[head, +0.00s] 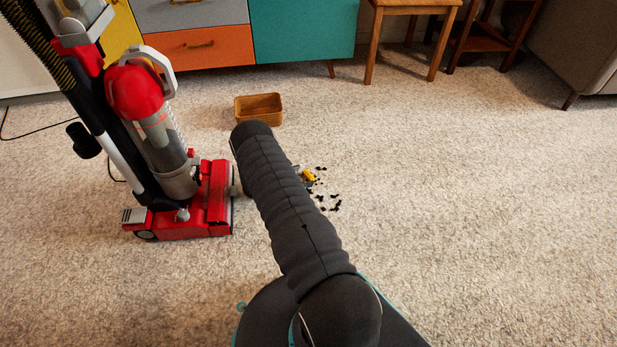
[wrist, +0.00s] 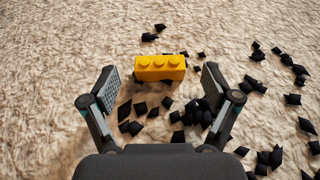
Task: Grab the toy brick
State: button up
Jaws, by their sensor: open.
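The toy brick (wrist: 160,68) is yellow with a row of studs on top. It lies on the carpet in the wrist view, just ahead of and between the fingertips of my gripper (wrist: 152,86). The fingers are spread to either side of the brick, with gaps left and right, and hold nothing. In the head view the brick (head: 309,176) shows as a small yellow patch just right of my arm, partly hidden by it. My gripper is mostly hidden behind my arm there.
Many small black bits (wrist: 187,117) lie scattered around the brick. A red upright vacuum cleaner (head: 185,200) stands left of my arm. A wooden box (head: 259,107) sits on the carpet farther back. A cabinet (head: 304,35) and a wooden stool (head: 405,8) stand behind. The carpet at right is clear.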

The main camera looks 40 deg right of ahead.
jog(key=shift+x, duration=0.95)
jog(key=c, duration=0.9)
jog(key=shift+c, duration=0.2)
